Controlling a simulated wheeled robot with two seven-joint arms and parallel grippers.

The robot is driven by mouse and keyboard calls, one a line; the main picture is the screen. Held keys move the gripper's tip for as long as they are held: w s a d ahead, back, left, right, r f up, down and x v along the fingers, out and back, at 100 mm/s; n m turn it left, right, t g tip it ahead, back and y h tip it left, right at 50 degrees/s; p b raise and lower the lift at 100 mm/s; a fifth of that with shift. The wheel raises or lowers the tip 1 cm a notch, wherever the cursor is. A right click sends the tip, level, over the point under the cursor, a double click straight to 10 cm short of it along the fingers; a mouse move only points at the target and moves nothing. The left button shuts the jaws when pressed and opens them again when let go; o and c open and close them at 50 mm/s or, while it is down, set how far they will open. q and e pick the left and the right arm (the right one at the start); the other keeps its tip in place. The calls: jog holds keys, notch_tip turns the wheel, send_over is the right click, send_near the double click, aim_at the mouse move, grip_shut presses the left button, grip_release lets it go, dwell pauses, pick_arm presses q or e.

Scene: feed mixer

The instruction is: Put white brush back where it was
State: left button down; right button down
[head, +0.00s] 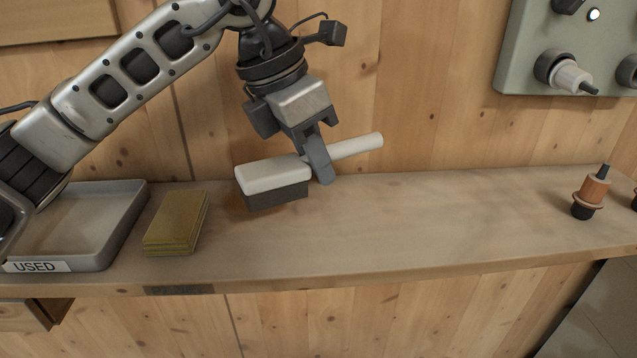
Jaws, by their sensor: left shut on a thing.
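The white brush (273,174) has a white back, dark bristles facing down and a white handle pointing right and slightly up. My left gripper (319,165) is shut on it where the handle meets the head. The brush is over the back middle part of the wooden shelf (400,230). I cannot tell for sure whether the bristles touch the shelf. My right gripper is not in view.
A grey tray (105,245) labelled USED stands at the left, beside a stack of olive pads (177,222). An orange and black plug (590,192) stands at the right. A green panel (520,60) hangs on the wall. The shelf's middle right is clear.

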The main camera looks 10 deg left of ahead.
aim_at(286, 154)
pick_arm(q)
jog(key=shift+w+d+f, duration=0.1)
jog(key=shift+w+f, duration=0.6)
jog(key=shift+f, duration=0.15)
jog(key=shift+w+f, duration=0.15)
jog(key=shift+f, duration=0.75)
jog(key=shift+w+f, duration=0.15)
jog(key=shift+f, duration=0.75)
jog(key=shift+f, duration=0.1)
jog(key=shift+f+b, duration=0.15)
jog(key=shift+b, duration=0.2)
jog(key=c, duration=1.3)
grip_release()
jog(key=shift+o, duration=0.2)
jog(key=shift+r+p, duration=0.3)
jog(key=shift+r, duration=0.25)
jog(key=v, duration=1.1)
jog(key=shift+r+p, duration=0.2)
jog(key=shift+p, duration=0.1)
